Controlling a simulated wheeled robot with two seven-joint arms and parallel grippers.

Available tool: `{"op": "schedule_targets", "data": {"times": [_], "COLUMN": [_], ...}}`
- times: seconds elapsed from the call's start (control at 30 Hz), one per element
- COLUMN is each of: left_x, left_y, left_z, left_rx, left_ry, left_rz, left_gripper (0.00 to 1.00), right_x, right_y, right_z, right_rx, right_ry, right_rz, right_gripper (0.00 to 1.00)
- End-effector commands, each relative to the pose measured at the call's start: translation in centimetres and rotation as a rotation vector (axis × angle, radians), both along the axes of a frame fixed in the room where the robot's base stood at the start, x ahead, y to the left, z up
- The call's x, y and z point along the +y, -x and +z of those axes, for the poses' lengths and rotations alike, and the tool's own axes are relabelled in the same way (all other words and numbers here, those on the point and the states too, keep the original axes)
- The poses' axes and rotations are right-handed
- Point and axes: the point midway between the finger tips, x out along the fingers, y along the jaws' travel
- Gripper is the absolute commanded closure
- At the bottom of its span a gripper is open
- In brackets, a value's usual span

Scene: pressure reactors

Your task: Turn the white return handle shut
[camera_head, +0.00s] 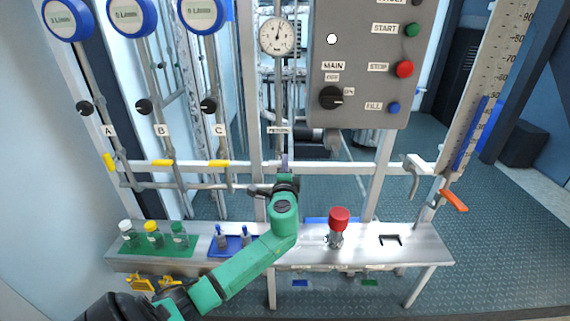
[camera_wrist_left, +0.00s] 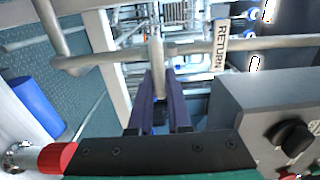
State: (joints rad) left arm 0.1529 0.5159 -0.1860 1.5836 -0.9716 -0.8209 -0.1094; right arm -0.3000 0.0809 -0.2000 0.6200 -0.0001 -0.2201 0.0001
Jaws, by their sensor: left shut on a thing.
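My left gripper (camera_head: 284,162) reaches up in front of the frame, just below the RETURN label (camera_head: 278,130). In the left wrist view its two purple fingers (camera_wrist_left: 161,105) are closed around the lower end of the white return handle (camera_wrist_left: 157,55). The handle stands across a pale pipe and points roughly away from the wrist camera. The RETURN label (camera_wrist_left: 220,45) shows to its right. In the head view the handle is mostly hidden by the gripper, so its exact angle cannot be told. My right gripper is in neither view.
A grey control panel (camera_head: 360,60) with a black knob and coloured buttons hangs above right. A steel bench (camera_head: 310,258) carries a red-capped fitting (camera_head: 338,225) right of my arm. Valves A, B and C stand left. An orange lever (camera_head: 453,200) is at the right.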

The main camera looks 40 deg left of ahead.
Motion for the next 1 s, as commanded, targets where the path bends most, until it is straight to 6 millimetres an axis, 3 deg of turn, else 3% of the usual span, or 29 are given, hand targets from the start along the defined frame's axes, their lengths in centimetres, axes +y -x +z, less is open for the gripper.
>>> {"op": "schedule_targets", "data": {"times": [0.3, 0.33, 0.4, 0.77, 1.0], "left_x": [0.0, 0.0, 0.0, -0.2, -2.8], "left_y": [0.0, 0.0, 0.0, 0.2, 3.4], "left_z": [-0.1, -0.1, -0.1, -0.1, -0.4], "left_rx": [0.005, 0.005, 0.005, 0.001, 0.002], "left_ry": [-0.004, -0.003, -0.003, -0.002, 0.002], "left_rz": [0.0, 0.0, 0.0, -0.001, -0.005], "left_gripper": [1.0, 0.8, 0.54, 0.54, 0.54], "right_x": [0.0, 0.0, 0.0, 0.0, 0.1], "right_y": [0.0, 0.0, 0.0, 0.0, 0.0], "right_z": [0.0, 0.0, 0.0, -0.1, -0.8], "right_rx": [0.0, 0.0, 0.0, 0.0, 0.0], "right_ry": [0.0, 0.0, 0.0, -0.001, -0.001], "right_rz": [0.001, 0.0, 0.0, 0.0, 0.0], "right_gripper": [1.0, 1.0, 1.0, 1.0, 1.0]}}
